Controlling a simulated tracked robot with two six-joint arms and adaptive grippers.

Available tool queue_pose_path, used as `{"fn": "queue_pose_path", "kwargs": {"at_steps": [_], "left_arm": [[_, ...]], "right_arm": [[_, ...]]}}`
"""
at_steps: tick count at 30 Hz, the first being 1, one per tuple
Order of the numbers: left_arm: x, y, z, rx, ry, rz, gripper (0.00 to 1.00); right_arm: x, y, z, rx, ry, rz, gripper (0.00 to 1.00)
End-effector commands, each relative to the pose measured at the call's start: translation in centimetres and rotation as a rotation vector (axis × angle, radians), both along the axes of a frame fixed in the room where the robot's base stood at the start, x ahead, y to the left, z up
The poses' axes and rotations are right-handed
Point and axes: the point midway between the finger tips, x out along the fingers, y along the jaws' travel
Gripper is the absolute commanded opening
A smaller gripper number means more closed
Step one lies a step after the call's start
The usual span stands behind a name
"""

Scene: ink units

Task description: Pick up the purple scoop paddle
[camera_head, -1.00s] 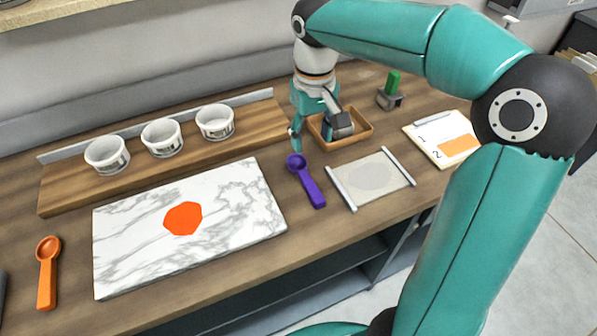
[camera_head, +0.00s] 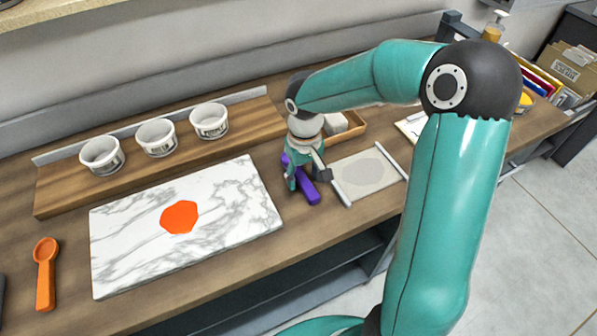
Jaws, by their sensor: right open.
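The purple scoop paddle (camera_head: 311,195) lies on the wooden table between the marble slab and the grey mat. Its near end shows, and its middle and bowl end are partly hidden by my right gripper. My right gripper (camera_head: 306,184) is open and sits low over the paddle, with one finger on its left side and one on its right. I cannot tell whether the fingers touch it. My left gripper is not in view.
The marble slab (camera_head: 120,255) with an orange patch (camera_head: 179,217) is to the left. The grey mat (camera_head: 372,182) is close on the right. An orange scoop (camera_head: 45,275) lies far left. Three white cups (camera_head: 157,138) stand on a wooden board (camera_head: 70,195) behind. A wooden tray (camera_head: 361,121) is partly hidden.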

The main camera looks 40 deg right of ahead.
Motion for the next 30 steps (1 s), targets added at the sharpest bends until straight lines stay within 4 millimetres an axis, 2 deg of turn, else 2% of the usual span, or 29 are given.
{"fn": "queue_pose_path", "kwargs": {"at_steps": [3,9,11,18,20,30], "left_arm": [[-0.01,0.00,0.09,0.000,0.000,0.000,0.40],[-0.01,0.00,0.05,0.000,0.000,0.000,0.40],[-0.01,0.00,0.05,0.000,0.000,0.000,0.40],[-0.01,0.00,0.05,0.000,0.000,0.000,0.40],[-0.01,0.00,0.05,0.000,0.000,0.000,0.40],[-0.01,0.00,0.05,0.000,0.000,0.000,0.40]], "right_arm": [[-0.03,0.02,-0.79,0.001,0.001,0.000,0.55],[0.00,0.01,-0.85,0.001,-0.001,0.000,0.55],[0.00,0.01,-0.84,0.001,-0.001,0.000,0.47],[0.01,0.01,-0.81,0.001,-0.001,0.000,0.07],[0.01,0.02,-0.80,0.001,-0.001,0.000,0.00],[0.05,0.03,-0.74,0.000,-0.002,0.001,0.00]]}}
